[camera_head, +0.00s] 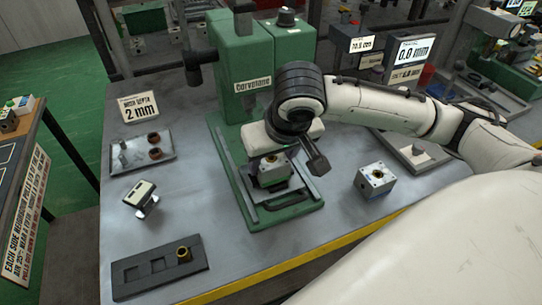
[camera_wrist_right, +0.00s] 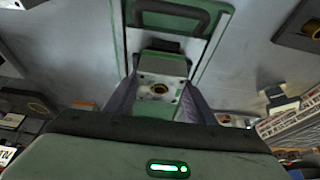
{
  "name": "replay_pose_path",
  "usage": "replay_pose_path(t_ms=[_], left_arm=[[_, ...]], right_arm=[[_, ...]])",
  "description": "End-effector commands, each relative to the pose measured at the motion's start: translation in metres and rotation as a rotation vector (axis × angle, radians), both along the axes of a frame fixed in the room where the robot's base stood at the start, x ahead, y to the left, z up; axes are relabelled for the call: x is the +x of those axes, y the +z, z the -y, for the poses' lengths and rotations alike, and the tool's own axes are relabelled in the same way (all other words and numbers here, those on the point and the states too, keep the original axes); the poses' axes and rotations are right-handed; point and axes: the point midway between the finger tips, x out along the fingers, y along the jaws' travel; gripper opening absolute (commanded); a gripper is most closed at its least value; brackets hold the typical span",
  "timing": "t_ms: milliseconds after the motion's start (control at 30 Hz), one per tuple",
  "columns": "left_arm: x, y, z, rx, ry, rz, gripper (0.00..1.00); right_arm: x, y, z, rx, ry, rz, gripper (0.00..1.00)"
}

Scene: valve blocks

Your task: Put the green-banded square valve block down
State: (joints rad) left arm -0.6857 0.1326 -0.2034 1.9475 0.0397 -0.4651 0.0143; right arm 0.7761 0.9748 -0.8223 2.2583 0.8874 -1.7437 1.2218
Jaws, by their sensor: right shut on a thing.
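The green-banded square valve block (camera_head: 272,172) has a pale top with a brass-ringed hole. It is at the middle of the green press's base (camera_head: 287,212), below the press head. My right gripper (camera_head: 281,165) reaches it from above and is shut on it. In the right wrist view, the block (camera_wrist_right: 160,92) sits between the two fingers of my right gripper (camera_wrist_right: 160,100). I cannot tell whether its underside touches the plate. My left gripper is not in view.
A blue-banded block (camera_head: 375,179) stands to the right on the grey bench. To the left are a metal tray with fittings (camera_head: 120,166), a small stand with a pale top (camera_head: 141,194) and a black tray (camera_head: 135,287) with a brass ring (camera_head: 184,254). Bare bench lies between them.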

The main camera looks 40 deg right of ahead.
Motion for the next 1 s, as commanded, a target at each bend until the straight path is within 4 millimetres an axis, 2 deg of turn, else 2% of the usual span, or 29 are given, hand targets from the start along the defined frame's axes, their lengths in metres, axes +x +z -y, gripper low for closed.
replay_pose_path(t_ms=[267,300,367,400,633,733,867,1000], left_arm=[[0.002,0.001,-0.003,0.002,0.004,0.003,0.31],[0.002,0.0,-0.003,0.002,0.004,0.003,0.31],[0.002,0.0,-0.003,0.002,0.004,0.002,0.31],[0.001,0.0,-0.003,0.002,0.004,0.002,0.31],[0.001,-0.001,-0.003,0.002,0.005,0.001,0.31],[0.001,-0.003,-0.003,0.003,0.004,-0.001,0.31],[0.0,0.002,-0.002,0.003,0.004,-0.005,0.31],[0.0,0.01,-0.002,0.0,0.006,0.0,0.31]], right_arm=[[0.001,-0.004,0.0,0.0,0.0,0.003,0.14],[0.0,-0.005,0.0,0.0,0.001,-0.001,0.57],[0.0,-0.005,0.0,0.0,0.001,-0.001,0.67],[0.0,-0.005,0.0,-0.001,0.001,-0.001,0.69],[0.0,-0.005,0.0,-0.002,-0.001,-0.001,0.69],[0.001,0.001,0.0,0.0,-0.001,0.002,0.69],[-0.005,0.024,-0.002,0.001,0.001,0.002,0.69],[-0.017,0.055,-0.005,0.002,0.001,0.005,0.69]])
